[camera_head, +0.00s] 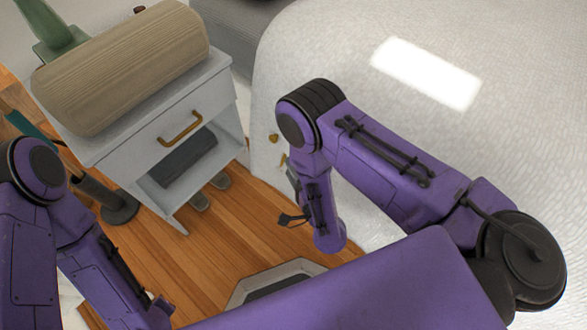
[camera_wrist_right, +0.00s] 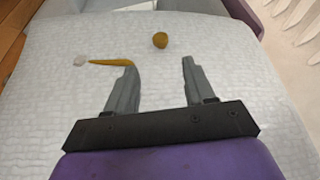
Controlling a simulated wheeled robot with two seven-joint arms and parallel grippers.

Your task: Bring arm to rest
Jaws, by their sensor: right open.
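My right arm (camera_head: 385,180) comes in from the right in the head view, bent at a high elbow, with its forearm hanging down beside the white bed. My right gripper (camera_wrist_right: 158,66) is open in the right wrist view, its two grey fingers well apart with nothing between them. In the head view it is small and partly hidden by the forearm. My left arm (camera_head: 75,235) hangs at the lower left; its gripper is out of view.
The white textured bed (camera_head: 400,120) fills the right. A yellow curved thing (camera_wrist_right: 110,62) meets the left finger in the picture; a brown round thing (camera_wrist_right: 160,40) lies beyond. A white nightstand (camera_head: 155,125) bears a beige cylinder (camera_head: 125,65). Some wooden floor (camera_head: 215,245) is clear.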

